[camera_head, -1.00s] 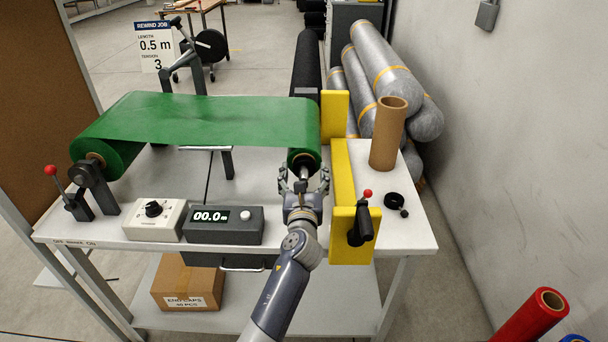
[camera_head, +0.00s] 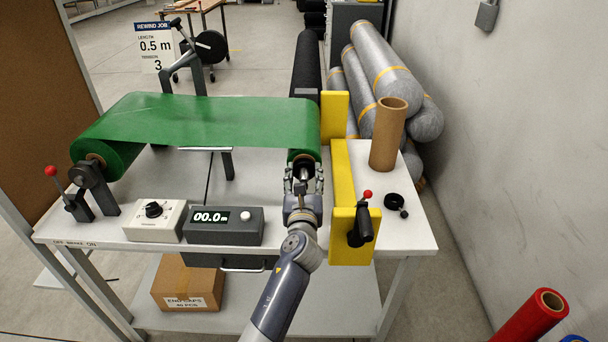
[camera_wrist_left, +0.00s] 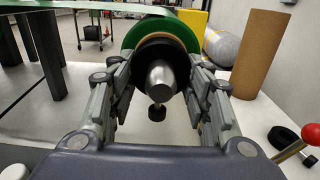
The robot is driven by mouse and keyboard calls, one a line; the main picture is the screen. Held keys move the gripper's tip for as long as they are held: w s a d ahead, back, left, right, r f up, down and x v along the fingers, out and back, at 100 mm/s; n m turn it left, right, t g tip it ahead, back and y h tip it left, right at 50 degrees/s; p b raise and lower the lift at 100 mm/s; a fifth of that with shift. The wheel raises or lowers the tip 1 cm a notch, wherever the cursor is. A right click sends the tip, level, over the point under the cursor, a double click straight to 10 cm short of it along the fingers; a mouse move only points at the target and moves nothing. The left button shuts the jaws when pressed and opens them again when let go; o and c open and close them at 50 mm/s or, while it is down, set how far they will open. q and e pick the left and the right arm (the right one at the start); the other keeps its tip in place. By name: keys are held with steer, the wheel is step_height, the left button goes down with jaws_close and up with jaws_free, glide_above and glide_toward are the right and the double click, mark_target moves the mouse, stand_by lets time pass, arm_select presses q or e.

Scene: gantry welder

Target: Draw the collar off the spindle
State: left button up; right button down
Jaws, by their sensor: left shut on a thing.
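The black collar (camera_wrist_left: 176,52) sits around the bare silver spindle (camera_wrist_left: 161,77), close against the end of the green roll (camera_wrist_left: 187,33). A small black knob (camera_wrist_left: 157,112) hangs below it. My left gripper (camera_wrist_left: 160,80) has its fingers on either side of the collar and is shut on it. In the head view the left gripper (camera_head: 304,176) is at the front end of the green roll (camera_head: 304,153), and its fingers largely hide the collar. My right gripper is not in view.
A second black ring with a knob (camera_head: 393,201) lies on the white table (camera_head: 418,228), near a brown cardboard tube (camera_head: 388,135). A yellow guard (camera_head: 344,185) with a red-tipped lever (camera_head: 363,222) stands just right of my gripper. A grey counter box (camera_head: 222,226) is to its left.

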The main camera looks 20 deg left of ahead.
arm_select(q)
steer(key=p+v, duration=0.2)
steer(key=v, duration=0.6)
steer(key=shift+s, duration=0.3)
stand_by(0.7)
steer(key=shift+d, duration=0.1)
stand_by(0.3)
